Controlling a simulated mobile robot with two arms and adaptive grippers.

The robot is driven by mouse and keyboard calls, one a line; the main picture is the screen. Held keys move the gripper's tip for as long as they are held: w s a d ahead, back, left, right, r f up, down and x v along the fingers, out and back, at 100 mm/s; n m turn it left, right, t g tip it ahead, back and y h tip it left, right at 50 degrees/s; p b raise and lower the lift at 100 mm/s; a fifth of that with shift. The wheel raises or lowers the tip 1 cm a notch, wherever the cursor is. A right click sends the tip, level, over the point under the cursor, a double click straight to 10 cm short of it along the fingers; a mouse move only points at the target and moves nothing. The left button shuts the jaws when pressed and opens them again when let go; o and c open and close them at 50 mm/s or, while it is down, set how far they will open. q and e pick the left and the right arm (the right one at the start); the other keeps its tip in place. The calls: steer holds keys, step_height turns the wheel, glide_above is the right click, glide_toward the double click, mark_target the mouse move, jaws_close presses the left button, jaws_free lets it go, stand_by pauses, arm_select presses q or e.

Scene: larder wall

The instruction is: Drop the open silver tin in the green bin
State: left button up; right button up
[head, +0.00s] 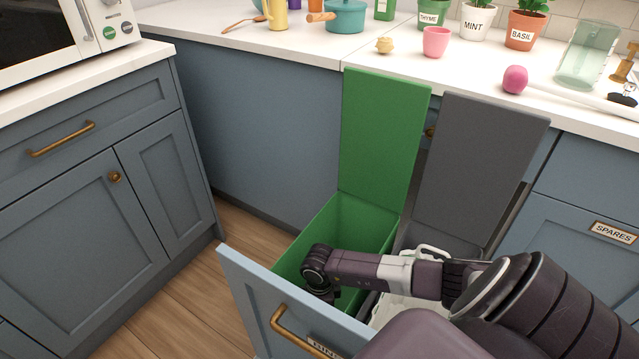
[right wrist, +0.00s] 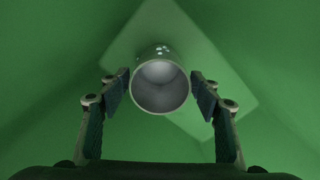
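The green bin (head: 345,222) stands in a pulled-out drawer, its green lid (head: 383,135) raised behind it. My right arm reaches over it from the right, and the right gripper points down inside, mostly hidden in the head view. In the right wrist view the silver tin (right wrist: 160,87) shows its round open mouth towards the camera, with green bin walls around. My right gripper (right wrist: 160,90) is open, with narrow gaps between its fingertips and the tin. The tin's exact height above the bin floor cannot be told. My left gripper is not in view.
A second bin with a raised grey lid (head: 478,165) is right of the green one, partly behind my arm. The drawer front (head: 262,300) with its brass handle stands out into the room. The counter (head: 390,62) holds pots, a pink cup and a glass jar.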

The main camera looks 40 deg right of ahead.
steer(key=shift+o, duration=0.7)
steer(key=shift+r, duration=0.25)
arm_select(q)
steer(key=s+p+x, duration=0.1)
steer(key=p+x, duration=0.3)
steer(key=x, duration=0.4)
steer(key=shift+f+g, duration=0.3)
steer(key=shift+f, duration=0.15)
arm_select(e)
step_height(320, 180, up, 13)
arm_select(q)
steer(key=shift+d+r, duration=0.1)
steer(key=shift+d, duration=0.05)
